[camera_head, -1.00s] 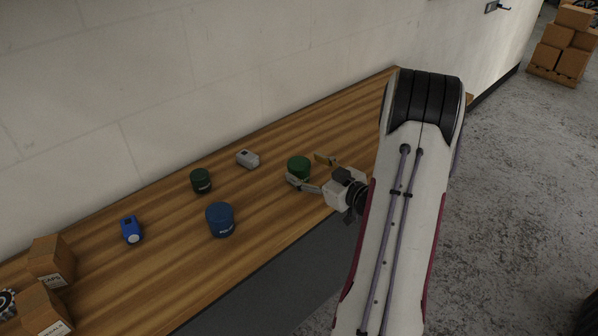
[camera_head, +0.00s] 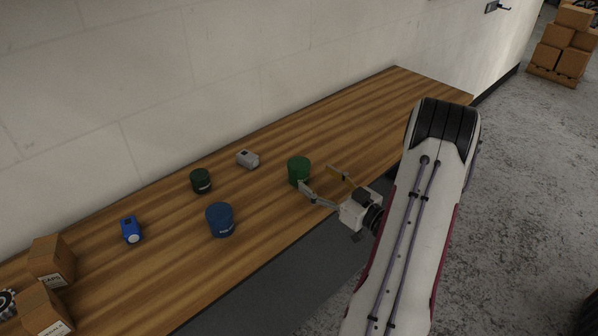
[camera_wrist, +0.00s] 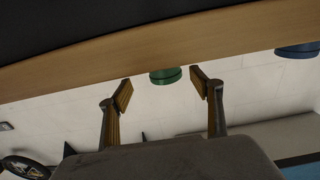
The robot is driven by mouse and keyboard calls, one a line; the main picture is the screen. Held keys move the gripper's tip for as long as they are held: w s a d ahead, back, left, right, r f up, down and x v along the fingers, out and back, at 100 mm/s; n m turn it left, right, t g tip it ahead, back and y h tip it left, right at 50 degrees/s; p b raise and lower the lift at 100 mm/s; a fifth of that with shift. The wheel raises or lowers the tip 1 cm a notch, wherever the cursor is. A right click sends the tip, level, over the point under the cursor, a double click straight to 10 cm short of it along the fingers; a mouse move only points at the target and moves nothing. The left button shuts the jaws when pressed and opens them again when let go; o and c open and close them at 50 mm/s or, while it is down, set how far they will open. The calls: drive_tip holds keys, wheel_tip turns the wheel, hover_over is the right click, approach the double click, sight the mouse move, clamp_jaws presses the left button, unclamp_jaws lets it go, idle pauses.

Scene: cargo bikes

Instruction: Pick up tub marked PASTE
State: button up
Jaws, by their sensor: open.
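A green tub (camera_head: 299,171) stands upright on the wooden bench, with no readable label facing me. A dark green tub (camera_head: 201,181) with a small label stands farther left. A blue tub (camera_head: 220,220) has pale lettering too small to read surely. I cannot tell which tub is marked PASTE. My gripper (camera_head: 317,177) is open and empty, just right of the green tub, its fingers pointing towards it. In the wrist view, which looks upside down, the green tub (camera_wrist: 166,75) shows between the open fingertips (camera_wrist: 161,86), beyond them. The blue tub (camera_wrist: 297,50) shows at the right edge.
A grey-white item (camera_head: 248,159) lies near the wall, left of the green tub. A blue item (camera_head: 131,230) and cardboard boxes (camera_head: 52,260) are at the left end. The wall (camera_head: 230,70) runs along the bench's back. The bench's right end is clear.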

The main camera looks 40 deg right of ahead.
sight(308, 173)
drive_tip(key=shift+w, duration=1.1)
drive_tip(key=shift+w, duration=0.1)
drive_tip(key=shift+w+a+r, duration=0.15)
drive_tip(key=shift+w+a, duration=0.05)
drive_tip(key=shift+w, duration=0.3)
drive_tip(key=shift+w+a+r, duration=0.1)
drive_tip(key=shift+w, duration=0.9)
drive_tip(key=shift+w+a+r, duration=0.1)
drive_tip(key=shift+w, duration=0.9)
drive_tip(key=c, duration=1.4)
